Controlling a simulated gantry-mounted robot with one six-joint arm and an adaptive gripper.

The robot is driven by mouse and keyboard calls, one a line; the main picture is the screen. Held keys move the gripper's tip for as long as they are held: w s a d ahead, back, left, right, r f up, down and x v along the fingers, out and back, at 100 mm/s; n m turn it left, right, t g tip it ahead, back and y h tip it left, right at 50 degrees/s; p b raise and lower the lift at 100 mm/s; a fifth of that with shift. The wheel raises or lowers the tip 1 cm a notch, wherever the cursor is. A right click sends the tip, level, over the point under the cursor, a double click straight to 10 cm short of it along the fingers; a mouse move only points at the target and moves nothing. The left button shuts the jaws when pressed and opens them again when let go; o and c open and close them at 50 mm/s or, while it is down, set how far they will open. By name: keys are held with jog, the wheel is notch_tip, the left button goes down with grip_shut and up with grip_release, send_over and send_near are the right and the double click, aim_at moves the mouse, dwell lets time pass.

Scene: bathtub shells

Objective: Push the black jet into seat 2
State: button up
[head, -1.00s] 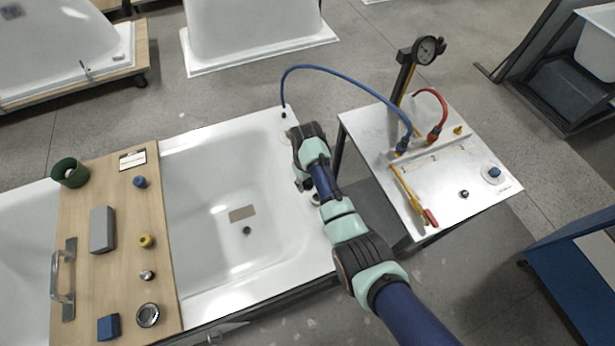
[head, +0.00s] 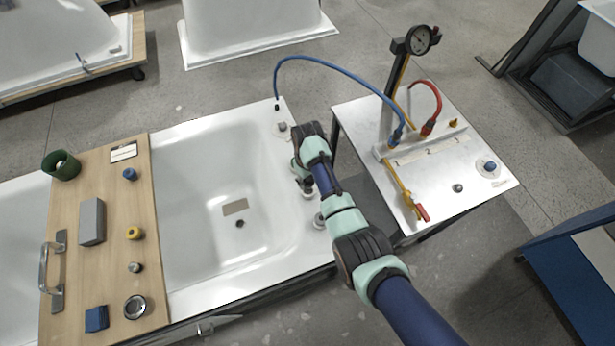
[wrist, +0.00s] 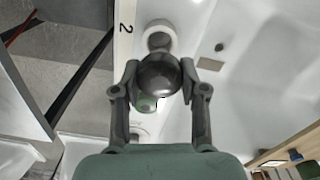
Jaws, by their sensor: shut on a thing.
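My gripper (wrist: 158,68) has its two fingers on either side of the black jet (wrist: 158,78), a dark rounded piece, and is shut on it. A white ring with a grey centre (wrist: 160,36) lies just beyond the jet beside the printed "2" on the rim, which marks seat 2. The jet overlaps the ring's near side in the wrist view; I cannot tell whether they touch. A small green patch (wrist: 146,103) shows below the jet. In the head view my gripper (head: 305,187) is over the tub's right rim, and the arm hides most of the jet.
The white tub (head: 205,165) has other round fittings on its right rim, one (head: 281,129) near the back corner. A wooden board (head: 75,200) with loose parts spans its left side. A metal test bench (head: 440,180) with a gauge (head: 422,40) and hoses stands close right.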

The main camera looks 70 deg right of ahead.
aim_at(308, 184)
jog(key=shift+f+b, duration=0.85)
jog(key=shift+f, duration=0.75)
jog(key=shift+f+p, duration=0.15)
jog(key=shift+p, duration=0.2)
dwell(0.7)
jog(key=shift+f, duration=0.35)
jog(key=shift+f+b, duration=0.7)
jog(key=shift+b, duration=0.05)
jog(key=o, duration=1.2)
notch_tip(308, 184, up, 12)
jog(key=shift+r, duration=0.1)
